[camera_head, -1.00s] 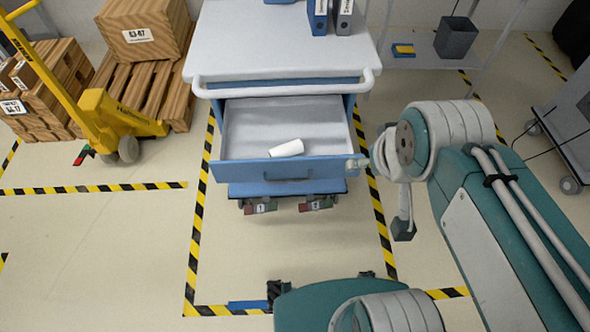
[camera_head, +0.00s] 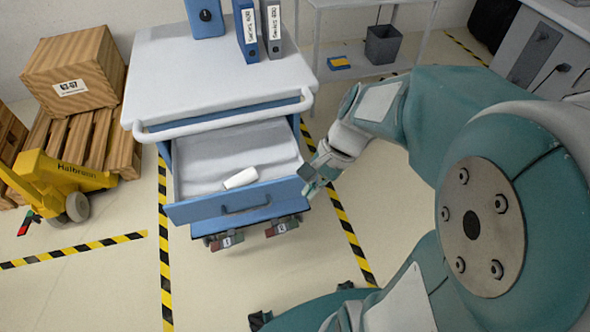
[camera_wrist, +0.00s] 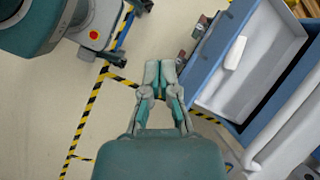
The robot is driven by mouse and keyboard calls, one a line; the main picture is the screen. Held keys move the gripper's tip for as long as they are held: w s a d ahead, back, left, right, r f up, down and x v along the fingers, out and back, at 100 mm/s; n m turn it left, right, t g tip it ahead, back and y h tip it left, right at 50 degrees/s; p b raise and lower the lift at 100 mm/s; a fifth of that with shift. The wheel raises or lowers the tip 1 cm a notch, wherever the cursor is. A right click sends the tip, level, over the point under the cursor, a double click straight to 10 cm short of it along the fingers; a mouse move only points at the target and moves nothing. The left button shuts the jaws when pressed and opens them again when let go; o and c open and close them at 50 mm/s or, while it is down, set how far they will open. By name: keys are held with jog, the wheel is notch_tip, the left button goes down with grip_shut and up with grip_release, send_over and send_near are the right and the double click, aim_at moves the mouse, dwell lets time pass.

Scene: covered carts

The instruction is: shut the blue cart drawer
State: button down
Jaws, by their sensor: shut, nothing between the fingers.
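The blue cart (camera_head: 215,70) has a pale top, and its drawer (camera_head: 186,212) stands pulled out, with a blue front and a dark handle (camera_head: 246,209).
Blue and grey binders (camera_head: 247,35) stand on the cart top. A yellow pallet jack (camera_head: 65,180) and wooden crates (camera_head: 75,70) are at the left. A shelf (camera_head: 345,70) with a dark bin (camera_head: 382,45) stands behind at right. Striped tape (camera_head: 350,235) marks open floor.

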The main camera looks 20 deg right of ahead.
jog(key=w+d+f+m+y, duration=0.2)
jog(key=w+f+m+y, duration=0.25)
jog(key=f+m, duration=0.35)
jog(key=m+t+y, duration=0.3)
jog(key=m+t, duration=1.1)
jog(key=m, duration=1.2)
send_near(295, 190)
jog(key=shift+h, duration=0.25)
jog(key=x, duration=0.6)
jog(key=shift+s+a+r, duration=0.2)
jog(key=shift+s+a, duration=0.15)
jog(key=shift+a, duration=0.05)
jog(key=shift+w+d, duration=0.1)
jog(key=shift+w, duration=0.5)
